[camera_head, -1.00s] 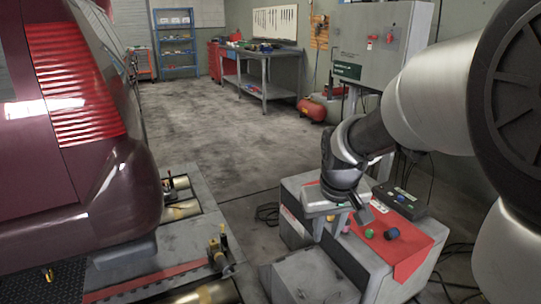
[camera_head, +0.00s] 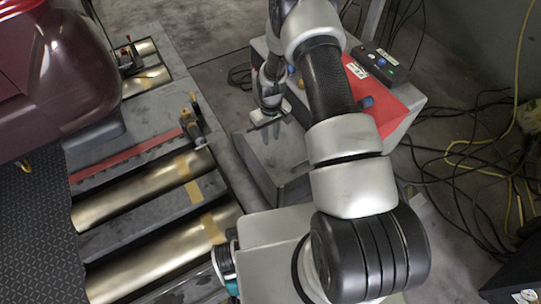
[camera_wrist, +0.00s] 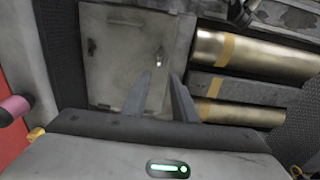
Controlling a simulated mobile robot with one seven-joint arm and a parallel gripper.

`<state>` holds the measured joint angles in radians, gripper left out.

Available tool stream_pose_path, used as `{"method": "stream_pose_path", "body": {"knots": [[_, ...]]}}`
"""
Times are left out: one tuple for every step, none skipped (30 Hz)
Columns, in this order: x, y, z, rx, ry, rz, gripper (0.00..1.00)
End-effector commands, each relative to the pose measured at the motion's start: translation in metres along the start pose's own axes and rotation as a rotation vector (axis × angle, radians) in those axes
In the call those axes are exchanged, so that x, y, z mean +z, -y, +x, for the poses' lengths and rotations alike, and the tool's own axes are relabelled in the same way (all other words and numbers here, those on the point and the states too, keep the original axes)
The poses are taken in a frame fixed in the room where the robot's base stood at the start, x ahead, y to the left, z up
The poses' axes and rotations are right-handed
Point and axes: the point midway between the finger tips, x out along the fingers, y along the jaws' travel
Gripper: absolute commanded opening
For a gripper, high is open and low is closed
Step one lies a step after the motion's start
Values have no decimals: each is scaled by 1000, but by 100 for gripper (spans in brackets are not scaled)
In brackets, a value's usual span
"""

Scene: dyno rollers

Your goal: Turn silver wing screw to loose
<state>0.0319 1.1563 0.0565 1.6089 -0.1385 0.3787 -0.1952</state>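A small bright silver piece (camera_wrist: 158,59), which looks like the silver wing screw, stands on a grey panel (camera_wrist: 122,70) in the wrist view. Its exact shape and angle are too small to tell. My gripper (camera_wrist: 160,80) is open, with two grey fingers apart and nothing seen between them. The silver piece lies just beyond the fingertips, roughly in line with the gap, and appears apart from them. In the head view my gripper (camera_head: 267,118) hangs above the grey cabinet top (camera_head: 285,165); the screw cannot be made out there.
Brass rollers (camera_head: 150,190) in a floor frame lie left of the cabinet, below a maroon car (camera_head: 60,70). A red panel (camera_head: 392,105) with coloured knobs and a black control box (camera_head: 378,66) are on the cabinet's far side. Cables (camera_head: 480,160) lie right.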

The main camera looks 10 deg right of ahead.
Motion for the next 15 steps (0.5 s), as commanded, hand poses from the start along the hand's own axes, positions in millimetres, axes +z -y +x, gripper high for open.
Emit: {"method": "stream_pose_path", "body": {"knots": [[1, 0, 13, -1, 3, 0, 25], [2, 0, 19, -1, 3, 0, 25], [2, 1, 28, -1, 4, 0, 25], [2, 0, 35, -1, 4, 0, 25], [2, 0, 42, -1, 4, 0, 25], [2, 1, 51, -1, 5, 0, 25], [2, 0, 57, 0, 4, 0, 25], [2, 0, 64, -1, 4, 0, 25], [2, 0, 73, 0, 3, 0, 25], [2, 0, 80, 0, 3, 0, 25], [2, 0, 86, 0, 3, 0, 25], [2, 0, 95, 0, 4, 0, 25], [2, 0, 101, 0, 3, 0, 25], [2, 0, 107, 0, 4, 0, 25], [2, 0, 116, 0, 4, 0, 25]]}}
